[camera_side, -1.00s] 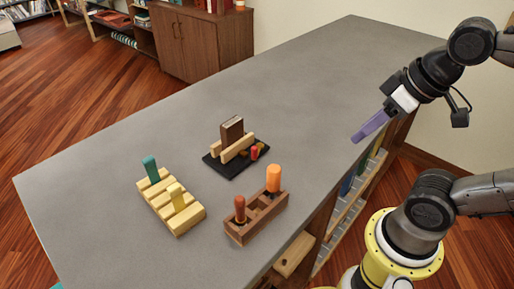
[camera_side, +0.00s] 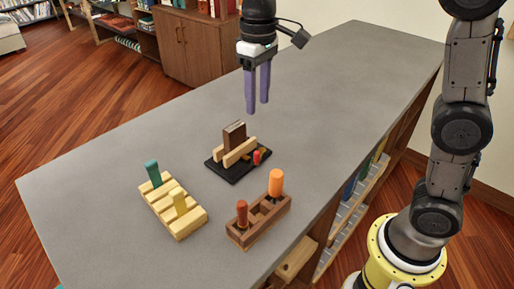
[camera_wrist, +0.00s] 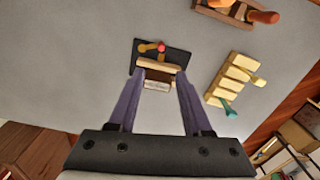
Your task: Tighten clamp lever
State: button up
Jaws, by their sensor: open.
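The clamp fixture has a black base (camera_side: 223,173) with two light wooden jaws (camera_side: 241,152) around a dark brown book-like block (camera_side: 234,135). A small red lever (camera_side: 257,157) sits at its right side. In the wrist view the red knob (camera_wrist: 161,48) and a yellow-orange part (camera_wrist: 145,47) lie on the far side of the jaws. My gripper (camera_side: 257,108) has purple fingers pointing down, open and empty, above and behind the fixture. In the wrist view the fingers (camera_wrist: 158,80) frame the block from either side, still well above it.
A yellow slotted block (camera_side: 172,208) with a teal peg (camera_side: 153,173) stands to the left. A brown wooden rack (camera_side: 260,220) with red and orange handles stands in front. The grey tabletop (camera_side: 330,90) is clear toward the back right.

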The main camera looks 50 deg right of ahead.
aim_at(257, 152)
notch_tip(257, 152, down, 14)
jog(key=shift+a+f, duration=0.15)
dwell(0.4)
jog(key=shift+c, duration=0.2)
grip_shut()
